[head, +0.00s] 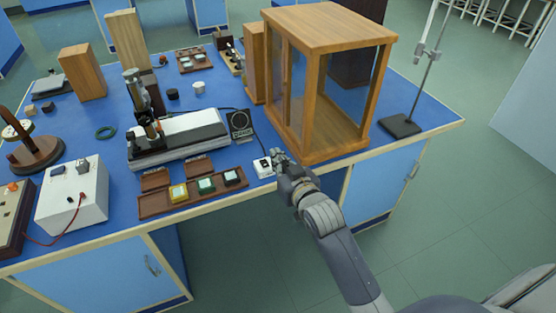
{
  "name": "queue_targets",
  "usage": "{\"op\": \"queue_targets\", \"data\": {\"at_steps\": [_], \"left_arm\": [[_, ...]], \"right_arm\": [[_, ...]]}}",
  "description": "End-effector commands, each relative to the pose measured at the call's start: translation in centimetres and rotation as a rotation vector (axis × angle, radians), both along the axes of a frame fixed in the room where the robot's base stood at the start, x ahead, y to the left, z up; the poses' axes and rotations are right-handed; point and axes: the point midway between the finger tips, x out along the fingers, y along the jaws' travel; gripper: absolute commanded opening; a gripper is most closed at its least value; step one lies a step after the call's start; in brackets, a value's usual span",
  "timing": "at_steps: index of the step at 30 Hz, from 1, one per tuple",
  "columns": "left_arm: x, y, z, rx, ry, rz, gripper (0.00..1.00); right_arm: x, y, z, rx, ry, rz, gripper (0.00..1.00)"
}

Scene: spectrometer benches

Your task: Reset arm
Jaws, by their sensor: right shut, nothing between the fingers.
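My right arm (335,240) reaches up from the lower right to the front edge of the blue bench (232,202). My right gripper (279,158) is shut and empty. Its fingertips are beside a small white box with a dark top part (263,167), near the bench's front edge. I cannot tell whether they touch it. My left gripper is not in view.
A wood-framed glass case (330,28) stands just behind the gripper. A stand with a dark base (399,126) is at the right. A spectrometer (180,133) and a wooden tray with coloured blocks (153,206) lie to the left. Open floor (450,190) is at the right.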

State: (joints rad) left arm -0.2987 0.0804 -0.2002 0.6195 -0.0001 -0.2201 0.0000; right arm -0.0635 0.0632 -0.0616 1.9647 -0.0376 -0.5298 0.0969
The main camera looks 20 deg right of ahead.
Motion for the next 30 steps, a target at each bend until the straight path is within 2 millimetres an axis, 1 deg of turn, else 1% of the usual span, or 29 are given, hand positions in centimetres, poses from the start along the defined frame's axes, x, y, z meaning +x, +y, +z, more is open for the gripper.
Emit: {"op": "queue_targets", "data": {"at_steps": [8,10,11,13,14,17,18,20,21,23,24,26,27,29,30], "left_arm": [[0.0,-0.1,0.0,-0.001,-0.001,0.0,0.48],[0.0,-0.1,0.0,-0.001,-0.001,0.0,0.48],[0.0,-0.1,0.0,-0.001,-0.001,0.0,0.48],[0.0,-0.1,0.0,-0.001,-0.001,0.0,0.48],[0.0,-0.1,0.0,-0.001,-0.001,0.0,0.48],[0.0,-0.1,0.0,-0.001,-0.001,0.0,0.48],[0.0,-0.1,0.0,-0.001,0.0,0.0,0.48],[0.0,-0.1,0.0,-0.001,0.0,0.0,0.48],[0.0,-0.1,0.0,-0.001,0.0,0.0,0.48],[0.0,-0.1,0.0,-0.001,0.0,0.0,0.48],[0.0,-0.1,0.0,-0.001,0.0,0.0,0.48],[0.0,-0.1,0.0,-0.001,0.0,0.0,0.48],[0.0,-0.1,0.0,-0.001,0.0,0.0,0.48],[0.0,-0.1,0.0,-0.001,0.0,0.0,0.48],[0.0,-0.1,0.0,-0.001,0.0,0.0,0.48]], "right_arm": [[0.0,0.0,0.0,0.0,0.0,0.0,0.0],[0.0,0.0,-0.3,0.0,0.005,0.0,0.0],[0.0,0.0,-0.7,-0.001,0.012,0.001,0.0],[-0.1,0.1,-2.6,-0.005,0.044,0.004,0.0],[-0.2,0.2,-3.9,-0.007,0.066,0.005,0.0],[-1.1,0.5,-9.8,-0.018,0.163,0.015,0.0],[-1.8,0.6,-12.6,-0.024,0.21,0.02,0.0],[-3.2,0.8,-17.1,-0.032,0.287,0.028,0.0],[-4.3,0.8,-20.0,-0.037,0.335,0.033,0.0],[-6.2,0.9,-24.2,-0.046,0.41,0.041,0.0],[-7.7,1.0,-26.9,-0.053,0.457,0.047,0.0],[-10.2,1.0,-30.8,-0.062,0.529,0.055,0.0],[-12.1,1.0,-33.3,-0.069,0.577,0.06,0.0],[-15.1,0.9,-36.8,-0.078,0.649,0.068,0.0],[-17.2,0.8,-39.0,-0.084,0.696,0.074,0.0]]}}
